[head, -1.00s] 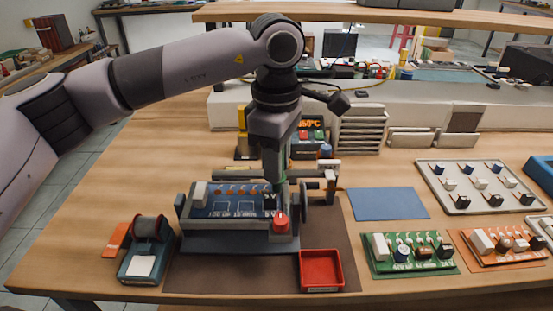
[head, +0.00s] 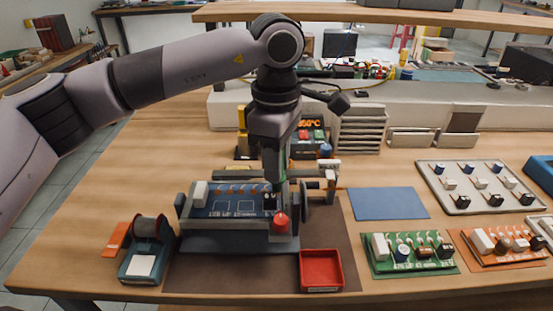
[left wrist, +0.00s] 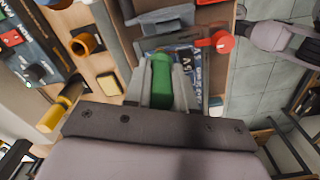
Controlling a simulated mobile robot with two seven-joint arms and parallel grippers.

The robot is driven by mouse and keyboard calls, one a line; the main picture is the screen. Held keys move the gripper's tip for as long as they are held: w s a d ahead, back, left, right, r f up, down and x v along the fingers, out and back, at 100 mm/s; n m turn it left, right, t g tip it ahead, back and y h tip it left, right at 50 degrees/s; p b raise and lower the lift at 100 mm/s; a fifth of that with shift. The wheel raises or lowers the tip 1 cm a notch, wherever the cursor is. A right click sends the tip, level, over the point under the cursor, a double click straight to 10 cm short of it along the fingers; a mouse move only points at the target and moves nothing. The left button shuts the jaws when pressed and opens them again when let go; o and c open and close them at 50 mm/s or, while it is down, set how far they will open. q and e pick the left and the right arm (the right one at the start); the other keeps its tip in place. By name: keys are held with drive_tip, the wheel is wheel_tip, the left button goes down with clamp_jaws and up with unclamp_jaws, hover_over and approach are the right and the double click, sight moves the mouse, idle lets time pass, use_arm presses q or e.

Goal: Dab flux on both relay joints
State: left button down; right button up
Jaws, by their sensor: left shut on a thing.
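My left gripper (head: 276,178) is shut on a green flux pen (head: 285,171), held upright over the right end of the blue circuit board. In the left wrist view the green pen (left wrist: 161,80) sits between the two fingers. The blue board (head: 225,203) is held in a grey board holder (head: 215,243) with a red knob (head: 281,223). A black relay-like part (head: 269,201) is at the board's right end, close below the gripper. The pen's tip is hidden, so I cannot tell whether it touches a joint. My right gripper is not in view.
A solder spool stand (head: 146,250) is left of the holder and a red tray (head: 321,270) in front right. A soldering station (head: 309,136) stands behind. A green board (head: 408,253), an orange board (head: 500,248) and a parts tray (head: 470,202) lie right. The blue mat (head: 388,203) is bare.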

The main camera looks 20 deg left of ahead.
use_arm(q)
drive_tip(key=shift+r+p, duration=1.6)
drive_tip(key=shift+r, duration=0.65)
drive_tip(key=shift+s+f, duration=0.1)
